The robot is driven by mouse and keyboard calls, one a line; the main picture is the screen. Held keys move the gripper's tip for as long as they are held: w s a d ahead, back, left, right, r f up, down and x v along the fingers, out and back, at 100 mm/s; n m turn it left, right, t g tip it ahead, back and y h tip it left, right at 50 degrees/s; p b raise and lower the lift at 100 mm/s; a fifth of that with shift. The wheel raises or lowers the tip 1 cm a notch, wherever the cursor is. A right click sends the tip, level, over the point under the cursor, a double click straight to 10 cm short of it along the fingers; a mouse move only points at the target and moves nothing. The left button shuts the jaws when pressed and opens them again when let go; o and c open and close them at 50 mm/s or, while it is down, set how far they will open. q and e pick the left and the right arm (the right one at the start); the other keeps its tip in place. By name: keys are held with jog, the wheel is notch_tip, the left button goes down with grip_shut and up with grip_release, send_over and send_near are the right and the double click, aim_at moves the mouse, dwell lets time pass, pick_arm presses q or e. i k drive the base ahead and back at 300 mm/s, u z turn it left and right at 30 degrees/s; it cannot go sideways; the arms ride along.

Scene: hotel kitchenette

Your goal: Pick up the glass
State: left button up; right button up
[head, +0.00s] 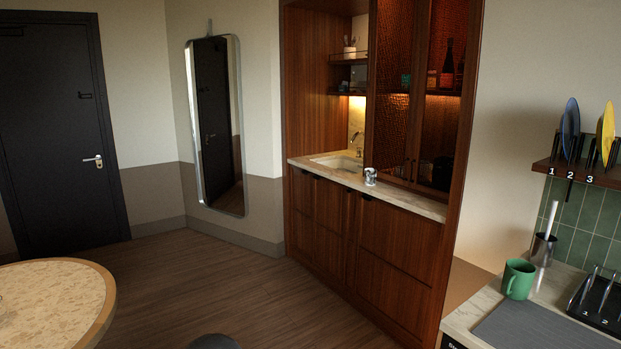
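Neither of my grippers is in view. I cannot make out a clear drinking glass with certainty. A small pale, shiny cup-like object (370,177) stands on the kitchenette counter (425,205), to the right of the sink (338,163); it is too small to tell whether it is glass. Nothing of mine touches it.
A round table (62,300) is at lower left. Wooden floor (215,285) lies open between.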

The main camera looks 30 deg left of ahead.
aim_at(370, 173)
jog(key=u, duration=0.45)
jog(key=i, duration=0.35)
jog(key=u, duration=0.65)
jog(key=i, duration=1.5)
jog(key=u, duration=0.55)
jog(key=i, duration=1.4)
jog(key=z, duration=0.6)
jog(key=i, duration=1.55)
jog(key=z, duration=0.8)
jog(key=i, duration=0.5)
jog(key=z, duration=0.05)
jog(key=k, duration=0.85)
jog(key=z, duration=0.2)
